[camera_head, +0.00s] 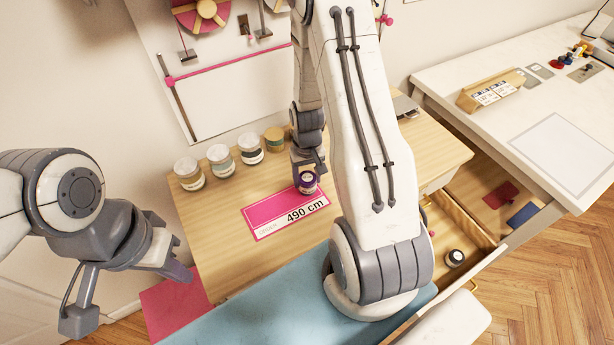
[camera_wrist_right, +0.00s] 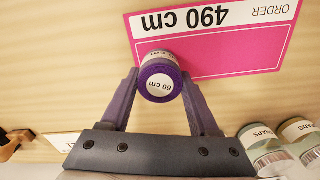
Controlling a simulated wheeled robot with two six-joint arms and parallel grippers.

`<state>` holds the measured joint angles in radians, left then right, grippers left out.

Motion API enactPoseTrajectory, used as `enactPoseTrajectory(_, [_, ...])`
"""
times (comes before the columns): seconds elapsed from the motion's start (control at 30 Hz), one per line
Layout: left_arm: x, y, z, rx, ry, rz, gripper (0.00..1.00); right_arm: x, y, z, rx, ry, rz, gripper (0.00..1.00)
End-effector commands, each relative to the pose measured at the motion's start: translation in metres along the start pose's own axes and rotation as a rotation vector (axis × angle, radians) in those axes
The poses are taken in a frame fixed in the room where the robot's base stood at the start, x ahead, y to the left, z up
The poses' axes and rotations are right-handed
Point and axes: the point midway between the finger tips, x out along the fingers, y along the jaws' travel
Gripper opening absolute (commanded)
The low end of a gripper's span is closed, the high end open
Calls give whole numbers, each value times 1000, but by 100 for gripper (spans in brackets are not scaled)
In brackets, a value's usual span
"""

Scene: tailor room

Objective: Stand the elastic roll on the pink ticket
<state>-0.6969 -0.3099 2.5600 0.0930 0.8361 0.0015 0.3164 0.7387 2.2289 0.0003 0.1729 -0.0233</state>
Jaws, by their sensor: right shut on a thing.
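The pink ticket (camera_head: 263,217), marked "490 cm", lies flat on the wooden table and also shows in the wrist view (camera_wrist_right: 245,52). The purple-topped elastic roll (camera_head: 308,187), marked "60 cm" on its top in the wrist view (camera_wrist_right: 160,88), is upright between the fingers of my right gripper (camera_head: 308,176). The roll overlaps the ticket's edge in both views. I cannot tell whether its base touches the ticket. My left gripper (camera_head: 128,293) is open and empty, off the table's left side.
Several lidded jars (camera_head: 221,160) stand along the table's back edge. A blue mat (camera_head: 255,305) lies at the front. An open drawer (camera_head: 470,235) at the right holds another small roll (camera_head: 454,258). The wood left of the ticket is clear.

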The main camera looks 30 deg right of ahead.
Motion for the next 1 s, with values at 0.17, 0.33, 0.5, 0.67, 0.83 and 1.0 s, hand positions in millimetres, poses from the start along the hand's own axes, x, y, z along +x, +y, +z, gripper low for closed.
enactPoseTrajectory(0.17, [4,0,0,0,0,0,0,4,0,0,0,-1,0,8])
enactPoseTrajectory(0.33, [2,0,0,0,0,0,0,3,0,0,0,-1,0,92])
enactPoseTrajectory(0.5, [2,0,0,0,0,0,0,3,0,0,-1,-1,0,92])
enactPoseTrajectory(0.67, [-1,0,0,0,0,0,0,-3,0,0,-1,1,0,92])
enactPoseTrajectory(0.83, [5,0,0,0,0,0,0,-23,0,-1,-1,5,0,92])
enactPoseTrajectory(1.0, [10,-1,1,1,0,0,0,-57,0,-2,-1,8,0,92])
